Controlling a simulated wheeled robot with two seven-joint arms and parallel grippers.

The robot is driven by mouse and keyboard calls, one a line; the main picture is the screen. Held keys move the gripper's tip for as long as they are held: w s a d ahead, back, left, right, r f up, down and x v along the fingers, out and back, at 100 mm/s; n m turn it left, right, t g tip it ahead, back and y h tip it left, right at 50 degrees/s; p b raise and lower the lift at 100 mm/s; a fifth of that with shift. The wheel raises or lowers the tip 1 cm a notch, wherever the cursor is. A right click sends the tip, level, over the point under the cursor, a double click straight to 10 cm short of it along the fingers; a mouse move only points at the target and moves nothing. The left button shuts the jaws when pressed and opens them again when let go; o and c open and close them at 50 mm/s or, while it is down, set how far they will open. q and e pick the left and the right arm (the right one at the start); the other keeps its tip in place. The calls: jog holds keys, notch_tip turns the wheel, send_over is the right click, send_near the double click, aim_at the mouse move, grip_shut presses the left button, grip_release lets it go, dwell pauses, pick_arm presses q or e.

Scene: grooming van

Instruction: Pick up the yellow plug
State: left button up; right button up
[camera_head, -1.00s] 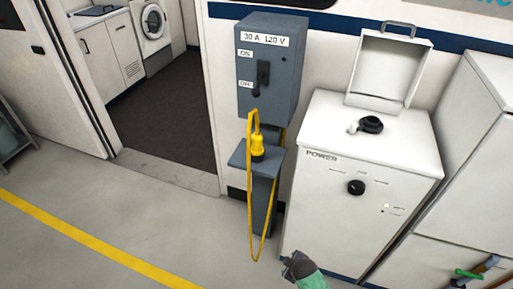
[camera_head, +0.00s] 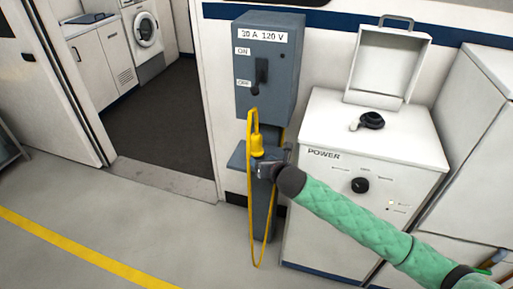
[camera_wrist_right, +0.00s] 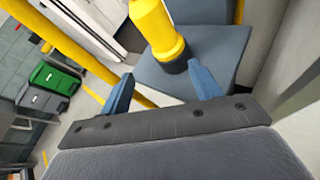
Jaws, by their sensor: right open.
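The yellow plug (camera_head: 257,146) stands upright on the small grey shelf (camera_head: 238,156) of the post under the switch box, with its yellow cable looping up and down in front. My right gripper (camera_head: 268,168) is just below and to the right of the plug in the head view. In the right wrist view the plug (camera_wrist_right: 158,32) is ahead of the open blue fingers (camera_wrist_right: 163,90), with its dark lower end near the right finger. I cannot tell whether they touch. The yellow cable (camera_wrist_right: 80,52) crosses behind the left finger. My left gripper does not show.
The grey switch box (camera_head: 270,65) labelled 30 A 120 V is above the shelf. A white POWER cabinet (camera_head: 320,215) with a raised lid and black inlet (camera_head: 371,120) stands to the right. The doorway is left; the floor in front is clear.

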aim_at(260, 147)
jog(key=w+n, duration=0.2)
jog(key=w+r+n, duration=0.1)
jog(key=shift+d+r, duration=0.1)
jog(key=shift+d, duration=0.25)
jog(key=shift+w, duration=0.15)
jog(key=shift+p+x, duration=0.45)
jog(key=shift+x, duration=0.8)
jog(key=w+a+p, duration=0.1)
jog(key=w, duration=0.1)
jog(key=w+a+p, duration=0.1)
jog(key=w, duration=0.1)
jog(key=shift+w+a, duration=0.1)
jog(key=shift+a, duration=0.15)
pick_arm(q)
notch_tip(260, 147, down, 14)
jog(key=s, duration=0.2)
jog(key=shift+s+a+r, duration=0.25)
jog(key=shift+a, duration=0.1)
pick_arm(e)
jog(key=shift+w+f, duration=0.15)
jog(key=shift+f, duration=0.15)
jog(key=shift+a, duration=0.1)
jog(key=c, duration=1.2)
